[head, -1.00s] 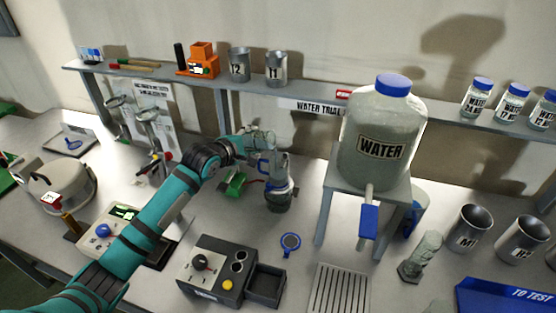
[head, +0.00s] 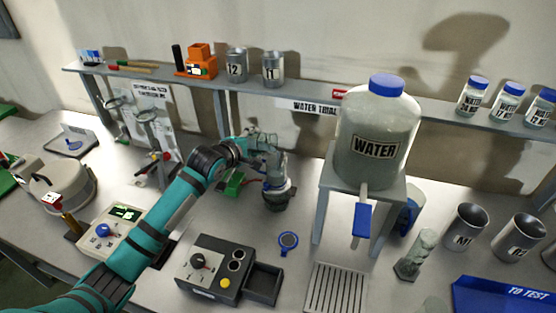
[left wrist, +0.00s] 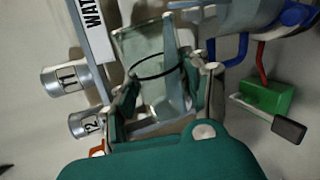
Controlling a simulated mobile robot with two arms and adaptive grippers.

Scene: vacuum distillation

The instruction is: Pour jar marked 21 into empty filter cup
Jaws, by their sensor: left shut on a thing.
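My left gripper (head: 262,146) is shut on a clear glass jar (left wrist: 147,54) with a dark band round it. No 21 marking can be read. The fingers and arm partly hide the jar in the head view. The gripper is beside the top of a glass filter flask (head: 277,194) with blue tubing, which stands on the bench. The filter cup at its top is largely covered by the gripper, so I cannot tell whether it touches the jar or whether liquid is flowing. The apparatus shows in the left wrist view (left wrist: 232,15), close to the jar. My right gripper is not in view.
A water tank (head: 375,125) on a stand is to the right. A control box (head: 210,268) is in front. Two metal cups (head: 273,69) stand on the shelf behind.

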